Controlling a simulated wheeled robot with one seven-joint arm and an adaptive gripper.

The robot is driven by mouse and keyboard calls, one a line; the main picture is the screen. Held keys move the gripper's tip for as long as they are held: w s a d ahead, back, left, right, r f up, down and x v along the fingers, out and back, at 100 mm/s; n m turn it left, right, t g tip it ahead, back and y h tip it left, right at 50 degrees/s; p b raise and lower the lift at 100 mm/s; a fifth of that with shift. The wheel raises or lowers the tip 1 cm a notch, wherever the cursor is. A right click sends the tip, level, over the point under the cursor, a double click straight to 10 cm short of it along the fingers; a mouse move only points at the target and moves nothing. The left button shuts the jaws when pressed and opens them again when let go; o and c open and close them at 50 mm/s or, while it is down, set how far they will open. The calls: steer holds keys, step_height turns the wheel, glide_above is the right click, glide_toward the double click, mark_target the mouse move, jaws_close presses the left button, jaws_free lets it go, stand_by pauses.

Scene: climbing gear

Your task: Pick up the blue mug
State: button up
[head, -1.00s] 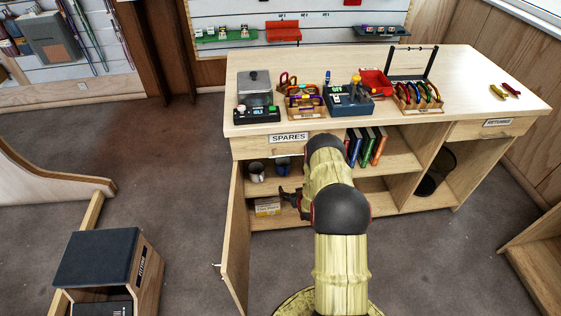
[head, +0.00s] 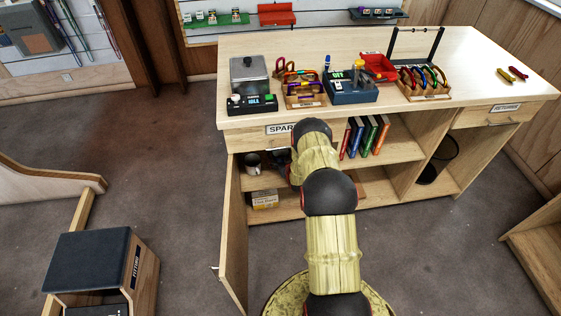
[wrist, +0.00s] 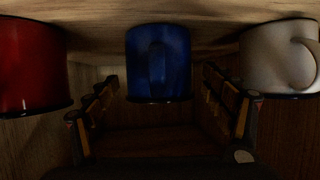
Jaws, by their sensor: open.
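The blue mug (wrist: 158,62) is in the middle of the wrist view, which looks upside down, with its dark rim towards the bottom of the picture. Its handle faces the camera. My gripper (wrist: 161,84) is open, one finger on each side of the blue mug's place in the picture. No contact with the mug shows, and how deep the mug sits between the fingers is hard to tell. In the head view my arm reaches to the cabinet's upper shelf and largely hides the gripper and the blue mug.
A white mug (wrist: 278,60) and a red mug (wrist: 30,68) flank the blue one. The white mug also shows on the shelf in the head view (head: 253,163). An open cabinet door (head: 233,235) stands left of my arm. A box (head: 264,199) sits on the lower shelf. Books (head: 366,137) stand to the right.

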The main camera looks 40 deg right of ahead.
steer(key=shift+w+d+f, duration=0.3)
steer(key=shift+w+f, duration=0.05)
steer(key=shift+w, duration=0.2)
steer(key=shift+r, duration=0.1)
steer(key=shift+c, duration=0.6)
steer(key=c, duration=1.1)
steer(key=shift+c, duration=0.3)
